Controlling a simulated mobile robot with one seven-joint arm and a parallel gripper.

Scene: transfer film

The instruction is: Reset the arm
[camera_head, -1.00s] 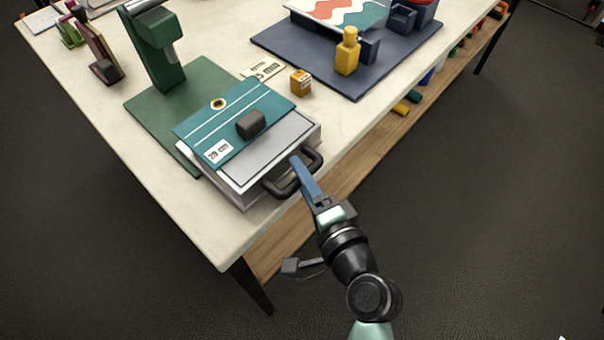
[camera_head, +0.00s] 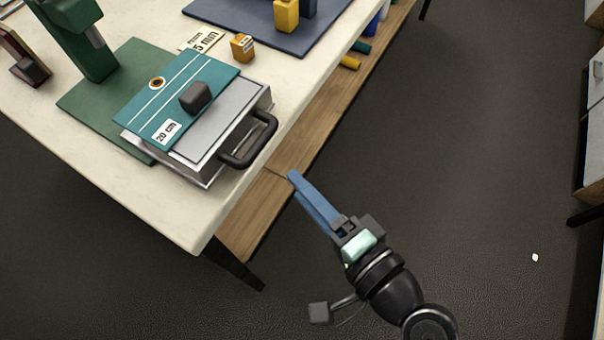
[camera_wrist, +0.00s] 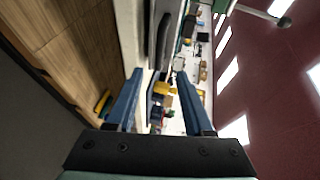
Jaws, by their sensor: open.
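My gripper (camera_head: 296,186) has blue fingers and is off the table's front edge, over the floor side, apart from the box handle. In the wrist view my gripper (camera_wrist: 158,78) shows its two fingers spread with nothing held between them. The grey box (camera_head: 228,120) with a black handle (camera_head: 252,142) sits at the table's near edge. A teal sheet (camera_head: 148,108) marked "20 cm" lies on the box with a dark block (camera_head: 195,96) on top.
The white table (camera_head: 120,190) has a wooden lower shelf (camera_head: 330,120) with coloured items. A green stand (camera_head: 85,40), a small orange box (camera_head: 242,47) and a dark blue mat (camera_head: 250,22) are on the table. The floor (camera_head: 470,130) to the right is open.

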